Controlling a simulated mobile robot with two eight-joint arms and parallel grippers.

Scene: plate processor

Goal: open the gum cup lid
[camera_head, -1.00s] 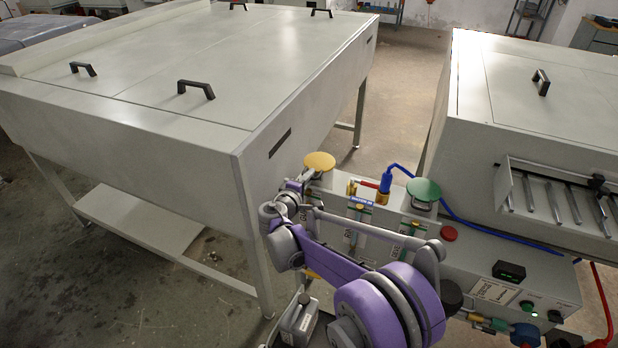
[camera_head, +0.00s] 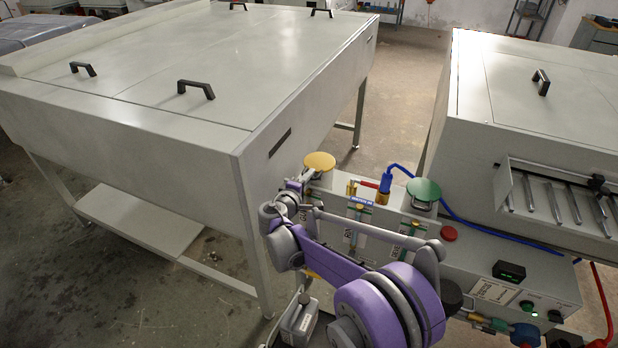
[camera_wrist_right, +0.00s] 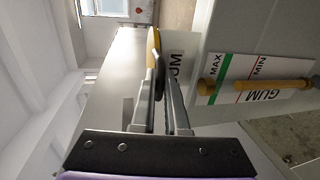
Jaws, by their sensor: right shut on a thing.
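The gum cup lid (camera_head: 319,160) is a round yellow disc on the near-left end of the grey control unit in the head view. It lies about level there. In the right wrist view the lid (camera_wrist_right: 151,42) shows nearly edge-on, just beyond the fingertips. My right gripper (camera_head: 306,174) is at the lid's near edge. In the right wrist view my right gripper (camera_wrist_right: 160,72) is shut on a dark part at the lid's edge, which looks like its handle. The fingers hide part of it. My left gripper is not in view.
A green round lid (camera_head: 423,189) stands to the right on the same unit, with a blue hose (camera_head: 470,222) behind it. A large grey table-like machine (camera_head: 200,90) stands close on the left. A GUM level gauge (camera_wrist_right: 262,85) shows beside the gripper in the wrist view.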

